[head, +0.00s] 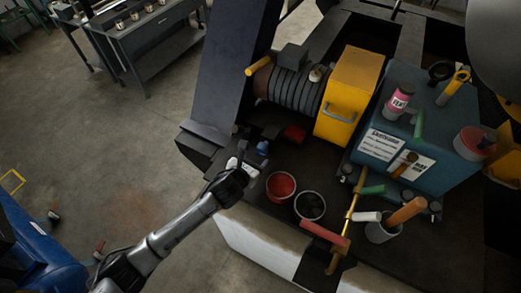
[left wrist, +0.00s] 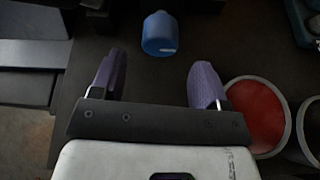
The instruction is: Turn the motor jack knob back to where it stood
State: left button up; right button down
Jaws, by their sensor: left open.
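A small blue knob (head: 263,148), which I take to be the motor jack knob, stands on the dark bench top. In the left wrist view the blue knob (left wrist: 160,34) shows a short pale mark on its near side. My left gripper (head: 249,163) is just to the left of and nearer than the knob in the head view. In the left wrist view my left gripper (left wrist: 156,72) is open, with its two purple fingers wide apart and nothing between them. The knob lies beyond the fingertips, roughly centred between them, apparently untouched. My right gripper is not in view.
A red-filled pot (head: 281,186) and a dark pot (head: 310,206) stand close to the right of the gripper. A yellow box (head: 349,95), a ribbed motor (head: 290,88) and a teal case (head: 436,150) stand behind. A dark slanted post (head: 228,70) rises behind the knob.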

aim_at(260, 152)
pick_arm(q)
jog(key=shift+x, duration=2.65)
jog(key=c, duration=0.9)
jog(key=shift+p, duration=0.3)
